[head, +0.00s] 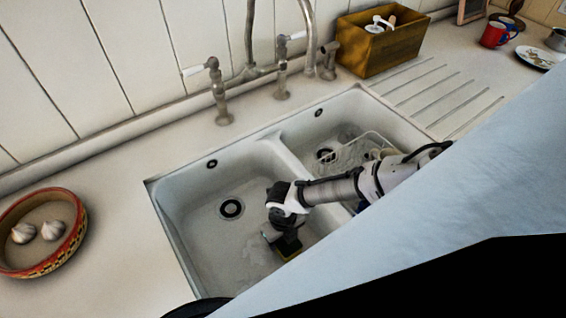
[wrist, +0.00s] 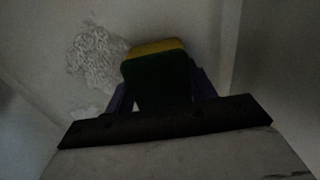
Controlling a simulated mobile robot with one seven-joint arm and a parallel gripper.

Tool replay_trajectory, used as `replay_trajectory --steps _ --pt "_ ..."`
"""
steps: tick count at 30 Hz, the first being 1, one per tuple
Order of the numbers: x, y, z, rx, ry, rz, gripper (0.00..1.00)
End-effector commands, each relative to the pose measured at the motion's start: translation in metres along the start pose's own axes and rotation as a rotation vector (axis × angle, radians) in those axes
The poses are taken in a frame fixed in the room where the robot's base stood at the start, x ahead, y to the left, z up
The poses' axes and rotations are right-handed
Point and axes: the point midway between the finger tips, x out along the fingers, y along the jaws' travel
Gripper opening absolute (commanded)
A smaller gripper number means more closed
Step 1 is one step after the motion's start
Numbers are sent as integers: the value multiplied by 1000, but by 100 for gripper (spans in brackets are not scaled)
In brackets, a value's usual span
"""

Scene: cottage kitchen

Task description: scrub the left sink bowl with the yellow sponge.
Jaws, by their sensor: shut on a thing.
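The left sink bowl (head: 190,215) is white, with a dark round drain in its floor. My gripper (head: 281,240) reaches down into this bowl, right of the drain. It is shut on the yellow sponge (head: 290,252), which has a dark green side. In the wrist view the sponge (wrist: 158,62) sits between the two fingers, yellow edge outward. A patch of whitish foam or residue (wrist: 97,55) lies on the bowl floor left of the sponge. I cannot tell whether the sponge touches the floor.
The divider (head: 290,165) separates the right bowl, which holds a wire rack (head: 365,150). The tap (head: 250,72) stands behind. A bowl with garlic (head: 72,240) is at left, a wooden box (head: 375,52) at back right. Bowl walls surround my gripper.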

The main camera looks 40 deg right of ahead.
Motion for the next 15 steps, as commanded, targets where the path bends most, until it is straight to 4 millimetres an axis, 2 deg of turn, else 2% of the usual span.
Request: replay_trajectory --steps 15 --pt "0 -14 34 1 -1 -1 34"
